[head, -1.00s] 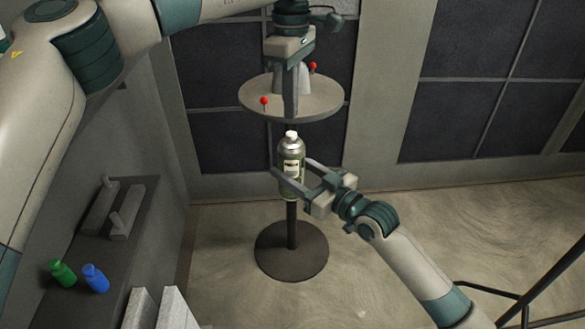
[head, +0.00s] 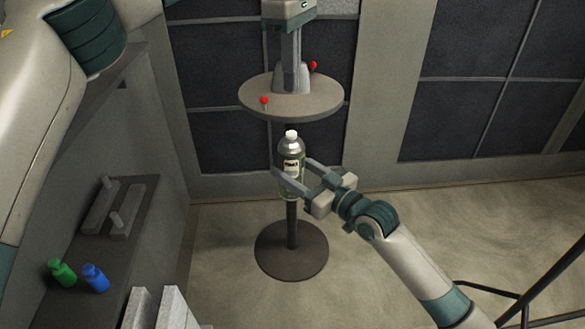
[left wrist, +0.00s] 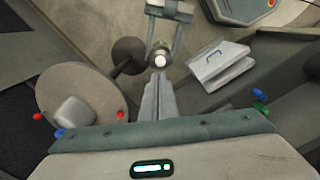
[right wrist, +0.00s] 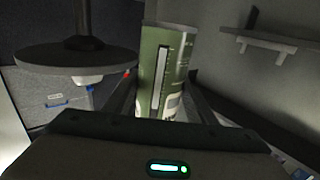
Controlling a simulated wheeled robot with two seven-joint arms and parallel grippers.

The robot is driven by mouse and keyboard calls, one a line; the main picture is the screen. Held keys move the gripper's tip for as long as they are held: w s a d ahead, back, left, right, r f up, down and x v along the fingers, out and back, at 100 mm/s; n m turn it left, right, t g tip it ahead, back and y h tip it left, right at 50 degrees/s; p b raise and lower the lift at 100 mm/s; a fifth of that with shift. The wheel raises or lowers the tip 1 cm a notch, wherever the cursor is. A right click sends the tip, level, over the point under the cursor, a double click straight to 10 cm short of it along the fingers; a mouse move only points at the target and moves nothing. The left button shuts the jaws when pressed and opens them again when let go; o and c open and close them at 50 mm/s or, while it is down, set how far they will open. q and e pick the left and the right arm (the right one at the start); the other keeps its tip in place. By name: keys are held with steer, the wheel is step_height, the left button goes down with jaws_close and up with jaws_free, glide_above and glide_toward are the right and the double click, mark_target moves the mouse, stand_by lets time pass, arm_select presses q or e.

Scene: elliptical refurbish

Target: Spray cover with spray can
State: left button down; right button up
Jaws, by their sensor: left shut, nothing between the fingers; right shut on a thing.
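The spray can (head: 291,163) is green and silver with a white cap and stands upright. My right gripper (head: 291,184) is shut around its body, in front of the round stand. The can's green side (right wrist: 165,75) fills the middle of the right wrist view, and its white cap (left wrist: 160,58) shows in the left wrist view. The cover, seemingly the pale block (head: 304,82) on the round stand, also shows in the left wrist view (left wrist: 75,111). My left gripper (head: 291,88) is shut and empty, pointing down above the can and partly hiding the block.
The round stand top (head: 325,101) carries red-knobbed pins (head: 264,100) near its rim. Its pole rises from a dark round base (head: 291,262). A green bottle (head: 62,272) and a blue bottle (head: 96,278) sit on the left shelf (head: 135,215).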

arm_select(q)
step_height(320, 180, up, 6)
steer(key=shift+r, duration=0.15)
arm_select(e)
steer(key=shift+r, duration=0.1)
stand_by(1.0)
